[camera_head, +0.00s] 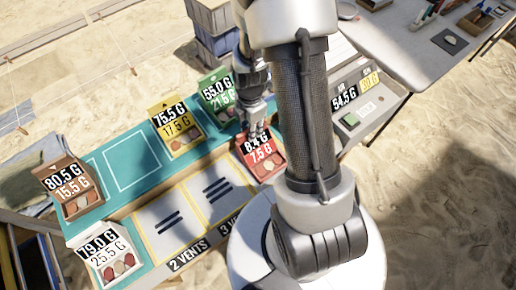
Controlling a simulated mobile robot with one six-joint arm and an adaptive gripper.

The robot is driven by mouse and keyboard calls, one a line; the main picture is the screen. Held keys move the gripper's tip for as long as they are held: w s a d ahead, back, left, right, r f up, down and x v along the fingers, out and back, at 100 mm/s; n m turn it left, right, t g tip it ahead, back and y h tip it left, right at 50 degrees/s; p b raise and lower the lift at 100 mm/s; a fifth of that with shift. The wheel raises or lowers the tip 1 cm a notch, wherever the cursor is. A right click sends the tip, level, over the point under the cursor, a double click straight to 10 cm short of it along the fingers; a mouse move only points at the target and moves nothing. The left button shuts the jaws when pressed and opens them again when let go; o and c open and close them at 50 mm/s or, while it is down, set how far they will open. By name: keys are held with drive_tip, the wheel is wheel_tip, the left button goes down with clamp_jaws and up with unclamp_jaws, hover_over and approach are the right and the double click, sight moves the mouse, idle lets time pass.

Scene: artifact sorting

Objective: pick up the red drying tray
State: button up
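The red drying tray (265,167) stands at the right end of the teal-topped table, just left of my arm. Its raised label reads roughly 8.4 G and 7.5 G, partly covered, and small pieces lie in the tray. My gripper (258,132) points down at the tray's back edge, over the top of its label. My arm hides part of the area to the right. The fingers are small and overlap the tray, so I cannot tell whether they touch it or are open or shut.
A green tray (217,112) and a yellow tray (184,148) stand behind and left. A brown tray (79,207) and a white tray (113,272) stand at the left end. An outlined teal space (133,168) and two lined panels (168,222) are clear. Crates (214,45) stand behind.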

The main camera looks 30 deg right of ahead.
clamp_jaws()
idle(0.4)
drive_tip(key=shift+r, duration=0.1)
